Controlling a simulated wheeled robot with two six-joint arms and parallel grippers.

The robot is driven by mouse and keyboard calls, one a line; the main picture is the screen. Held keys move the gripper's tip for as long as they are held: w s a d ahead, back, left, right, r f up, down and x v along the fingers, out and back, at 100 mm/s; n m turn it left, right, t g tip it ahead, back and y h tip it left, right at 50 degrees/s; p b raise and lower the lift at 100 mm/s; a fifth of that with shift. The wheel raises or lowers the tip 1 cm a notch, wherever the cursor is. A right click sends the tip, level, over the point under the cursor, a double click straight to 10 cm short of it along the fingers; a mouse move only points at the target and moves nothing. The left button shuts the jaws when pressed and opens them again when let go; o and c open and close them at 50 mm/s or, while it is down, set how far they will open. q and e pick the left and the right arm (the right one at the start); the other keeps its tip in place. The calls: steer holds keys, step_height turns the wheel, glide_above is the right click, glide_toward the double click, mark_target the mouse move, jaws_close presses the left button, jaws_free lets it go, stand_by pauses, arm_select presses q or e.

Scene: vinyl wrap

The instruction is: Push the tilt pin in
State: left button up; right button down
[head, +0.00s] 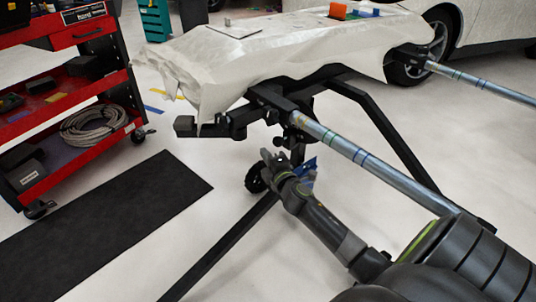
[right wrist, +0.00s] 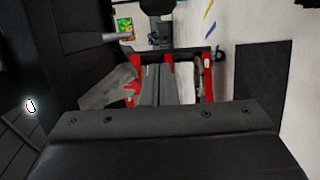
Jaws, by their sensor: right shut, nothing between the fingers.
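The work stand (head: 365,112) is a black frame carrying a long panel under a white cover (head: 250,60). At its near end is a dark pivot bracket (head: 268,98) with small knobs and fittings below it. I cannot single out the tilt pin there; it is too small or hidden. My right gripper (head: 270,160) is shut and empty, just below and slightly left of the bracket, in front of the stand's legs. A gap to the bracket seems to show in the head view. My left gripper is not in view.
Silver tubes (head: 350,152) stick out from the stand toward the lower right, above my right arm. A red tool cart (head: 75,90) stands at left, and also shows in the right wrist view (right wrist: 208,75). A black mat (head: 100,220) lies on open floor.

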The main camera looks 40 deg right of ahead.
steer(key=s+a, duration=0.1)
steer(key=s, duration=0.7)
steer(key=shift+s+f+p, duration=0.15)
steer(key=shift+s+p, duration=0.15)
steer(key=shift+s, duration=0.1)
steer(key=shift+a, duration=0.15)
